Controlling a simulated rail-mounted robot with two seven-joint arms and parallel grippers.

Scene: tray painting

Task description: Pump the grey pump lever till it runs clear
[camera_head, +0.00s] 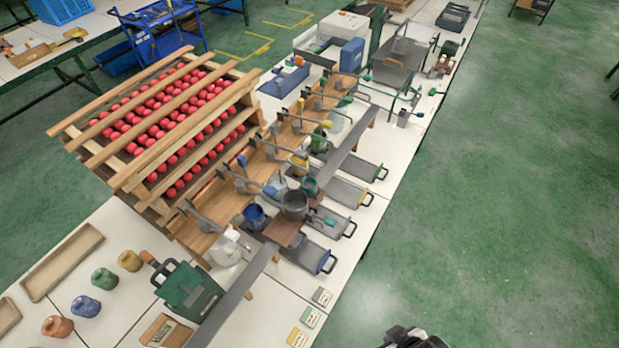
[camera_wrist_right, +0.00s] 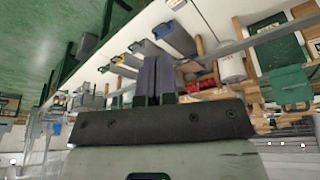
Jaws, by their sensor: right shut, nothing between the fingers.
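Several grey metal pumps with lever arms stand in a row on a wooden bench (camera_head: 262,160) in the head view. Their knobs differ in colour, such as a blue knob (camera_head: 242,160); I cannot tell surely which lever is the grey one. A grey pot (camera_head: 294,206) sits on a brown board before the row, with a blue cup (camera_head: 255,217) and a teal cup (camera_head: 310,186) close by. My right gripper (camera_head: 412,339) is at the bottom edge, partly cut off, well away from the pumps. Its fingers (camera_wrist_right: 152,82) are shut and empty in the right wrist view. My left gripper is not in view.
A sloped wooden rack (camera_head: 150,165) of red balls stands behind the pumps. A long grey rail (camera_head: 240,290) runs in front of them. Grey trays with handles (camera_head: 305,252) line the white table's edge. A green box (camera_head: 187,291) stands at lower left. The right-hand floor is clear.

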